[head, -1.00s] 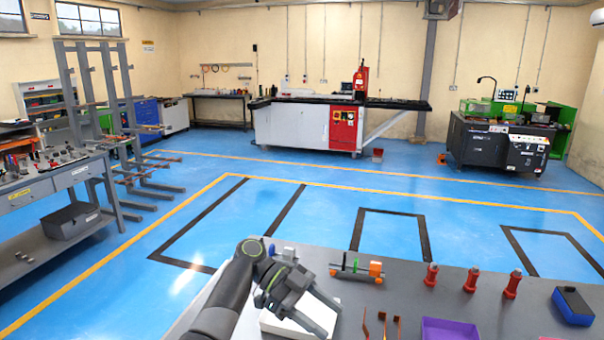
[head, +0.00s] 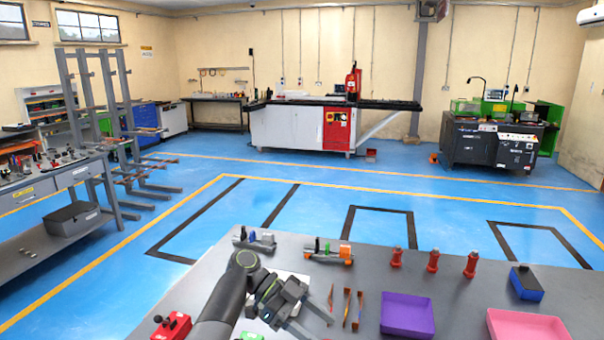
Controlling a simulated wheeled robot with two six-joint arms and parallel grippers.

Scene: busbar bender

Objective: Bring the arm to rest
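My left arm comes in from the bottom left, over the grey table. My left gripper (head: 317,327) points to the lower right, with its two fingers apart and nothing visible between them. It is above or beside a white flat thing (head: 298,275), which the arm and gripper partly hide. Thin copper-coloured strips (head: 347,306) are just right of the fingers; I cannot tell whether the nearest one touches a finger. My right gripper is out of view.
The grey table (head: 400,268) holds small fixtures (head: 328,251), red posts (head: 433,261), a purple tray (head: 407,315), a pink tray (head: 527,326), a blue-black block (head: 525,283) and a red box (head: 171,326). Open blue floor lies beyond.

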